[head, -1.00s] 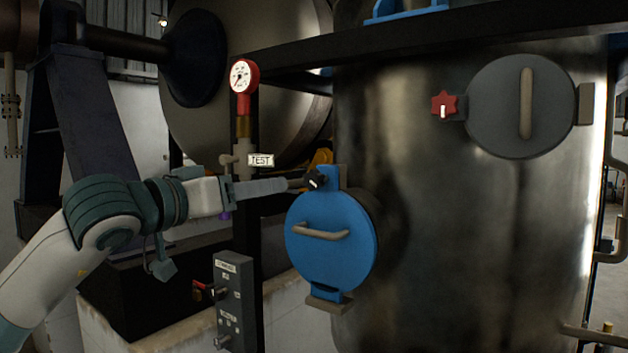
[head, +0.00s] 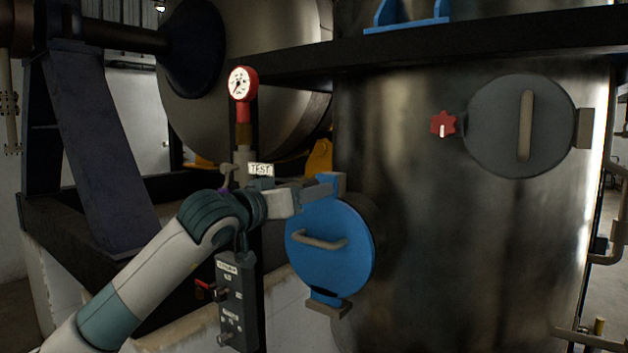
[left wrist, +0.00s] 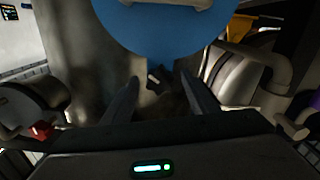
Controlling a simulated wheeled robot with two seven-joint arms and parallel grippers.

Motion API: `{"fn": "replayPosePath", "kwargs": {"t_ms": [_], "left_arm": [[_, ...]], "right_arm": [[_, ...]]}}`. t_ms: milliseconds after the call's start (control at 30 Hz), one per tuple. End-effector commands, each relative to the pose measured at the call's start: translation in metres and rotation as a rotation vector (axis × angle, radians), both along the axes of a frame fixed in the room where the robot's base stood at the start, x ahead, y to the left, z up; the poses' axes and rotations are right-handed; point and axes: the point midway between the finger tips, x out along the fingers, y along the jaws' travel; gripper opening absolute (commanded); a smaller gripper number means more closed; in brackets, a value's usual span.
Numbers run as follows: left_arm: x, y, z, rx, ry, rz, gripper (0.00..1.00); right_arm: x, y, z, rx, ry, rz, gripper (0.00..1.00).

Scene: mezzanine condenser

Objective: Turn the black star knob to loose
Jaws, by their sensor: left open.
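The black star knob (left wrist: 157,78) with a pale mark shows in the left wrist view, at the edge of the blue round hatch (left wrist: 165,32). In the head view the blue hatch (head: 328,262) is on the tank's left side, and my left gripper (head: 322,189) hides the knob at its top. My left gripper (left wrist: 163,86) is open in the wrist view, one finger on each side of the knob. I cannot tell whether the fingers touch it. My right gripper is not in view.
A grey hatch (head: 518,125) with a red star knob (head: 443,124) is at upper right. A red gauge (head: 242,83) and TEST tag (head: 260,169) are left of the blue hatch. A control box (head: 237,302) stands below. A dark beam (head: 470,50) crosses above.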

Motion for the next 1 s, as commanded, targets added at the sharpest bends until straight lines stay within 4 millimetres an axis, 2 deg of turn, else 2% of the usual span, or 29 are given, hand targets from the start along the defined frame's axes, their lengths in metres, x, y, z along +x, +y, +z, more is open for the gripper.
{"fn": "replayPosePath", "kwargs": {"t_ms": [33,200,600,633,800,1000], "left_arm": [[0.006,-0.005,0.003,-0.001,0.002,-0.001,0.53],[0.018,-0.014,0.001,0.0,0.001,-0.001,0.53],[0.023,-0.016,-0.001,0.0,0.0,-0.001,0.53],[0.023,-0.016,-0.001,0.0,0.0,-0.001,0.51],[0.023,-0.016,0.0,0.0,0.0,-0.001,0.12],[0.023,-0.016,-0.001,-0.002,0.002,0.0,0.12]], "right_arm": [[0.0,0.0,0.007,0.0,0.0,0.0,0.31],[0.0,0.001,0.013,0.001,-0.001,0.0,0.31],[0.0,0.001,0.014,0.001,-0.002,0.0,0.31],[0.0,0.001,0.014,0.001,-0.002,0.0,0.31],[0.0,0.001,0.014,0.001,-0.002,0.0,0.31],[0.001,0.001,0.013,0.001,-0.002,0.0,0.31]]}}
